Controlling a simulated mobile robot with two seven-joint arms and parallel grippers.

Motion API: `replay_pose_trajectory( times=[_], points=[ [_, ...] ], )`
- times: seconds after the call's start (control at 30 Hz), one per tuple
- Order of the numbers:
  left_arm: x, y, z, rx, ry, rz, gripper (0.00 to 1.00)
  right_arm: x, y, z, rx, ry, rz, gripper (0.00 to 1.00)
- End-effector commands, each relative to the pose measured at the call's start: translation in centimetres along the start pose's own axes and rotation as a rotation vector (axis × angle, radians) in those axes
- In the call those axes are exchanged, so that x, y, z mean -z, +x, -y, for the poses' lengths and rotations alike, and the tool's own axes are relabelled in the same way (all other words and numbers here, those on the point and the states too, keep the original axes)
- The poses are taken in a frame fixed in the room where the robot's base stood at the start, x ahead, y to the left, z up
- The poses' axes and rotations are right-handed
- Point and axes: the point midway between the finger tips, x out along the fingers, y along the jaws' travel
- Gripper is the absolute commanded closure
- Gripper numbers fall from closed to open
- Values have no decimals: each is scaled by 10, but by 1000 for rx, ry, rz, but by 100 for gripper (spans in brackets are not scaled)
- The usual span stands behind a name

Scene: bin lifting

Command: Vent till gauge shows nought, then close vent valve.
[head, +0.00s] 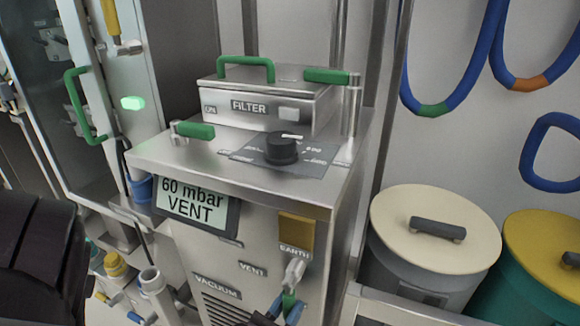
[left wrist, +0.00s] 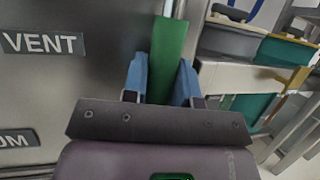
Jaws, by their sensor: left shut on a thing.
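The steel unit's display (head: 195,205), the gauge, reads "60 mbar VENT". Below it on the front face is the VENT label (head: 253,269), which also shows in the left wrist view (left wrist: 40,43). Right of that label is the vent valve, a metal body (head: 295,270) with a green handle (head: 289,300) hanging down. My left gripper (head: 284,312) is at the bottom edge of the head view. In the left wrist view its blue fingers (left wrist: 161,82) are shut on the green handle (left wrist: 168,50). My right gripper is in neither view.
A black knob (head: 282,149), a FILTER box (head: 265,100) and green-handled levers are on the unit's top. A brass EARTH plate (head: 296,232) is above the valve. A cream-lidded bin (head: 435,215) and a yellow-lidded bin (head: 545,240) stand to the right.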

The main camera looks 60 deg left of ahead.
Motion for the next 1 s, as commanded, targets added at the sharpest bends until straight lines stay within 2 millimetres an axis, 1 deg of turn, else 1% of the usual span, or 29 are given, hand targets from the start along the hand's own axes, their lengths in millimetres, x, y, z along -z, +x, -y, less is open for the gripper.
replay_pose_trajectory(
  times=[0.2, 0.57, 0.6, 0.73, 0.77, 1.0],
  points=[
    [0, -1, 0, -10, -31, 3, 100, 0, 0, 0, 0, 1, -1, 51],
    [0, 0, 1, -11, -37, 4, 100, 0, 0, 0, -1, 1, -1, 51],
    [0, 0, 1, -11, -38, 4, 70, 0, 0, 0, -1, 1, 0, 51],
    [0, 0, 0, -11, -35, 5, 50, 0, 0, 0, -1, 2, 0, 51],
    [0, 0, 0, -11, -34, 5, 49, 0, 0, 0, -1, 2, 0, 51],
    [0, 0, -1, -12, -32, 6, 49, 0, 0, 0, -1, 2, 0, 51]
  ],
)
